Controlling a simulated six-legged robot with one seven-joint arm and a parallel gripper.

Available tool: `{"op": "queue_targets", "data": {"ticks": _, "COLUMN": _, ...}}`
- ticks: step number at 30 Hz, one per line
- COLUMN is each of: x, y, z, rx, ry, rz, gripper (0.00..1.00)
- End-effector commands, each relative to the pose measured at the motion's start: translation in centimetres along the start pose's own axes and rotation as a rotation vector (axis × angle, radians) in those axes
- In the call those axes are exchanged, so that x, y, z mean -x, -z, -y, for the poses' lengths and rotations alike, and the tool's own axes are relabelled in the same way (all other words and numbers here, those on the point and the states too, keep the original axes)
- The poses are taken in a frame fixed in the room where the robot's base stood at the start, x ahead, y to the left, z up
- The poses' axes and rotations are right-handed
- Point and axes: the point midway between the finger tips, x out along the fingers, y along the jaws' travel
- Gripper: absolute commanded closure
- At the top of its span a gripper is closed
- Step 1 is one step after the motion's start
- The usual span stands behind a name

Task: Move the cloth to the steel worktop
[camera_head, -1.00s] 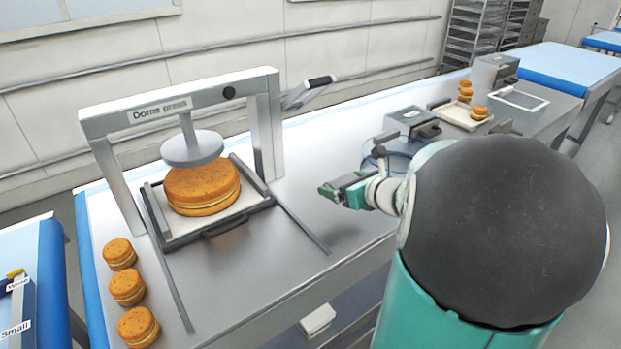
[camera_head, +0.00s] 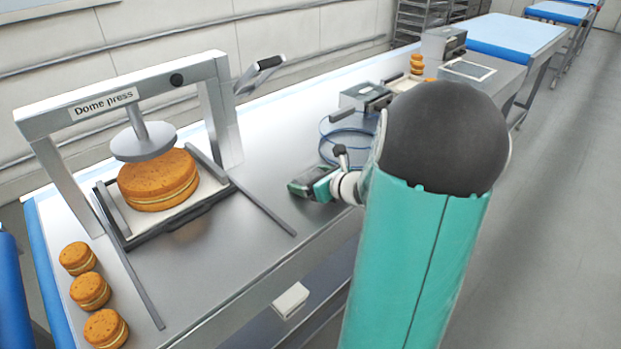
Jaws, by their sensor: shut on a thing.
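The steel worktop (camera_head: 262,258) runs from the lower left toward the upper right. My gripper (camera_head: 305,185) is low over or at the worktop's near edge, right of the dome press. It is shut on a small dark green-grey thing; its jaws and that thing are hard to tell apart, and I cannot tell whether it touches the steel. No cloth can be made out for certain. A white flat thing (camera_head: 291,300) sits below the worktop's front edge; I cannot tell whether it is cloth or a box.
The dome press (camera_head: 160,95) holds a large filled round (camera_head: 158,180). Several small rounds (camera_head: 90,290) stand at the near left. A blue cable loop (camera_head: 345,145) and a grey device (camera_head: 362,97) lie behind my gripper. Bare steel lies between press and gripper.

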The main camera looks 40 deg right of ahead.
Motion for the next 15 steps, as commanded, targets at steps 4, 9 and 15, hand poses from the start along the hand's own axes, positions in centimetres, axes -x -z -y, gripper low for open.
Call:
{"op": "queue_targets", "data": {"ticks": 4, "x": 0.0, "y": 0.0, "z": 0.0, "rx": 0.000, "ry": 0.000, "rz": 0.000, "gripper": 0.00}}
{"op": "queue_targets", "data": {"ticks": 9, "x": 0.0, "y": 0.0, "z": 0.0, "rx": 0.000, "ry": 0.000, "rz": 0.000, "gripper": 0.00}}
{"op": "queue_targets", "data": {"ticks": 15, "x": 1.5, "y": -0.3, "z": 0.1, "rx": 0.002, "ry": 0.003, "rz": 0.000, "gripper": 0.00}}
